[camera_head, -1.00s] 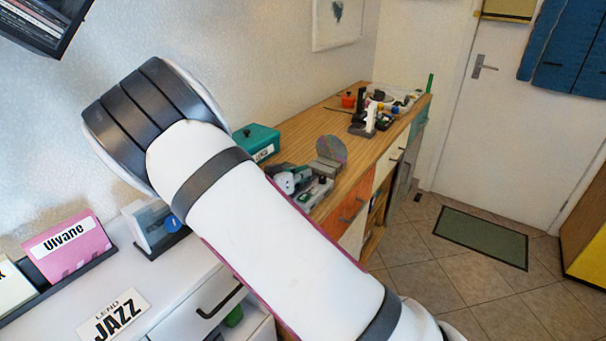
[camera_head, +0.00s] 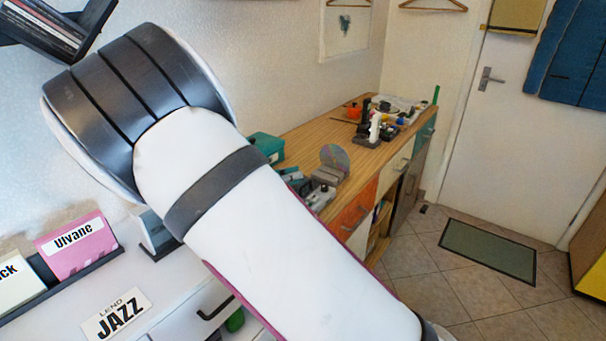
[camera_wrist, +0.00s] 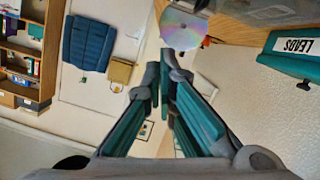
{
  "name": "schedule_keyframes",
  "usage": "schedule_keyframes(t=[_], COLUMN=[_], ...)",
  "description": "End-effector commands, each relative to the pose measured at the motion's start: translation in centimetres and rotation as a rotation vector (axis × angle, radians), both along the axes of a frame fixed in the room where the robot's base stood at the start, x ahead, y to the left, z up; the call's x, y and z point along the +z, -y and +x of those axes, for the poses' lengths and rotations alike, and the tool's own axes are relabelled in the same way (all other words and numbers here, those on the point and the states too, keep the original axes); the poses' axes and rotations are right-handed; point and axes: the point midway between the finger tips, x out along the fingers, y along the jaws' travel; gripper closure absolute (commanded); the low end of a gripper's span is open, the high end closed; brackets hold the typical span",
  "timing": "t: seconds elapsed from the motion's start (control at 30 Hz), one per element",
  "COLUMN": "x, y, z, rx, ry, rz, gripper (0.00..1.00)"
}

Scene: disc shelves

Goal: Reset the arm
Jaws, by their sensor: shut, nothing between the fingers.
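My arm crosses the middle of the head view, a white link with dark bands. It rises from the lower right to a thick elbow at the upper left. My gripper (camera_wrist: 166,75) shows only in the wrist view. Its teal and grey fingers are together at the tips, with nothing between them. A shiny disc (camera_wrist: 183,27) appears just beyond the fingertips in the wrist view, apart from them as far as I can tell. The gripper does not show in the head view.
A wooden counter (camera_head: 315,140) holds a disc in a stand (camera_head: 333,157), a teal box (camera_head: 268,147) and small tools. A white cabinet with a JAZZ label (camera_head: 117,314) and a pink Ulvane card (camera_head: 76,246) is at lower left. A disc rack (camera_head: 48,28) hangs above. Floor (camera_head: 415,262) is open at right.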

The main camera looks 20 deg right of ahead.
Motion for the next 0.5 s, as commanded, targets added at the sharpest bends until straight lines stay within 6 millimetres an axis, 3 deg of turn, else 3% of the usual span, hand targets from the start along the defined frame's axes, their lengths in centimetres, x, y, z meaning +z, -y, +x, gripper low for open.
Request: schedule_keyframes(t=[0.27,0.37,0.5], x=[0.9,1.2,2.5], y=[-2.2,-1.6,1.2], z=[-1.9,-2.6,-5.2], rx=[-0.001,-0.022,-0.087], ry=[-0.001,-0.024,-0.127], rz=[0.000,0.017,0.086], gripper=[1.00,1.00,1.00])
